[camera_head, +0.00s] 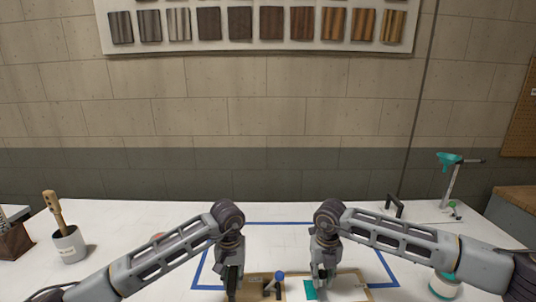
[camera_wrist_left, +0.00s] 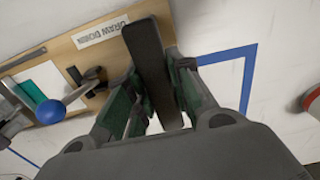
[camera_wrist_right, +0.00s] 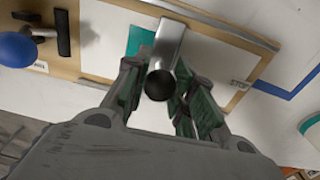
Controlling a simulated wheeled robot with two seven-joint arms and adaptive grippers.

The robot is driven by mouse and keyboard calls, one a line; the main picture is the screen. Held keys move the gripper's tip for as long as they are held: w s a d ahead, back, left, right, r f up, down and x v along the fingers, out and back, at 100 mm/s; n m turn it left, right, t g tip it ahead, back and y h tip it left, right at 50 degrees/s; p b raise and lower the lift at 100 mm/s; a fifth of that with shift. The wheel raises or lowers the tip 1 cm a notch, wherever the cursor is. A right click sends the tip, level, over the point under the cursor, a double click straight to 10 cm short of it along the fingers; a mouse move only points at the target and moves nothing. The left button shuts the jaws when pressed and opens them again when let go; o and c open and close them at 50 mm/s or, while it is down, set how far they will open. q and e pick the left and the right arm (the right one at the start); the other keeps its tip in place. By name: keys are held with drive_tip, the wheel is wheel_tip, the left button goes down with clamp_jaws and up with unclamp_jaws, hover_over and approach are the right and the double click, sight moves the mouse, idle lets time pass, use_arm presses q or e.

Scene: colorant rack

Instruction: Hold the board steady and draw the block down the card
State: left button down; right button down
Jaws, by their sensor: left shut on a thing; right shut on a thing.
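The wooden drawdown board (camera_head: 262,279) lies flat on the table; in the left wrist view its wood (camera_wrist_left: 72,50) carries a printed label. My left gripper (camera_head: 232,290) is shut on a dark bar-like handle (camera_wrist_left: 152,60) at the board's end. The white card (camera_head: 347,286) lies on the board, and in the right wrist view it (camera_wrist_right: 103,45) has a teal patch (camera_wrist_right: 139,41) beside the block. My right gripper (camera_head: 321,285) is shut on the metal block (camera_wrist_right: 170,42), around its dark round end (camera_wrist_right: 159,85). The fingers partly hide the block's sides.
A blue ball-ended lever (camera_head: 280,275) stands at the board's middle. Blue tape (camera_head: 272,224) outlines the work area. A cup with a brush (camera_head: 68,243) stands left, and a teal-topped stand (camera_head: 449,178) at right. A white-and-teal container (camera_head: 442,286) is near my right forearm.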

use_arm(q)
drive_tip(key=shift+a, duration=0.1)
use_arm(e)
drive_tip(key=shift+d, duration=1.05)
use_arm(q)
drive_tip(key=shift+f, duration=0.1)
use_arm(e)
drive_tip(key=shift+d, duration=0.35)
drive_tip(key=shift+w+d, duration=0.1)
drive_tip(key=shift+d, duration=0.75)
drive_tip(key=shift+d, duration=1.15)
idle(0.3)
drive_tip(key=shift+d, duration=1.1)
idle(0.4)
